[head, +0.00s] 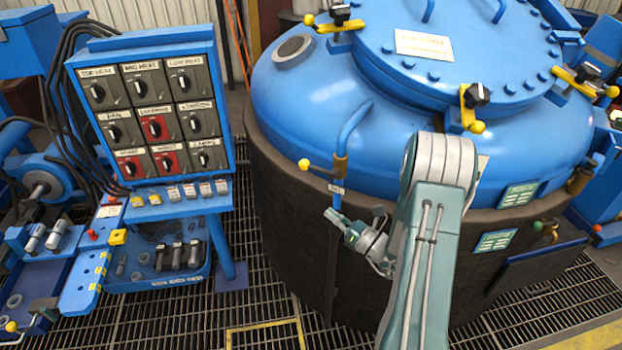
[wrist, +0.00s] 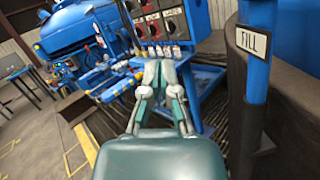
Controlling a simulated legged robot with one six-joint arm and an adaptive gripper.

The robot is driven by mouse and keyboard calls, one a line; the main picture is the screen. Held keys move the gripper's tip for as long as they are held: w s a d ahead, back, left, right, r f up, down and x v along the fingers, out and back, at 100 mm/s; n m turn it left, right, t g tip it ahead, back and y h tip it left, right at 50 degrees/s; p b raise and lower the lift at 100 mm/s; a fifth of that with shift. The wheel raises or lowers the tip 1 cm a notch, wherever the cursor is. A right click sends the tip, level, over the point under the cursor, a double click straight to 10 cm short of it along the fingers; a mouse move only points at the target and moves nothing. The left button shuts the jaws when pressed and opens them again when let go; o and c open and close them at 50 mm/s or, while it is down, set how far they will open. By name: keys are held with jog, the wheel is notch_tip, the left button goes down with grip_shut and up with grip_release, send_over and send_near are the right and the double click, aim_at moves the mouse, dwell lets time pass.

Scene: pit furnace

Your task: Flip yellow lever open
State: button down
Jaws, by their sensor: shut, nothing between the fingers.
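A yellow lever (head: 306,165) with a round ball end sticks out to the left from a blue pipe (head: 350,125) on the side of the furnace vessel, in the head view. A white FILL label (head: 336,188) sits on the pipe just below it; the label also shows in the wrist view (wrist: 253,42). My gripper (head: 329,213) is shut and empty, below the lever and the label, apart from the lever. The wrist view shows the finger tips (wrist: 160,66) together. The lever is not visible in the wrist view.
The large blue vessel (head: 300,95) in its dark round casing (head: 290,215) is close behind my arm. Yellow clamps (head: 470,110) line its lid. A blue control panel (head: 150,60) with several knobs stands left, above a tool shelf (head: 160,278). Open grating (head: 265,290) lies between them.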

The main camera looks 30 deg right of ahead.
aim_at(319, 169)
jog(key=shift+s+d+f+m+t+h, duration=0.1)
jog(key=shift+d+f+m+t+h, duration=0.2)
jog(key=shift+d+f+m+h, duration=0.25)
jog(key=shift+s+d+f+m+t+h, duration=0.1)
jog(key=shift+d+f+m+t+h, duration=0.3)
jog(key=shift+d+h, duration=0.2)
jog(key=d+r+x, duration=0.1)
jog(key=r+x, duration=0.1)
jog(key=x, duration=1.1)
jog(key=shift+s+r, duration=0.25)
jog(key=shift+w+r, duration=0.1)
jog(key=shift+r, duration=0.15)
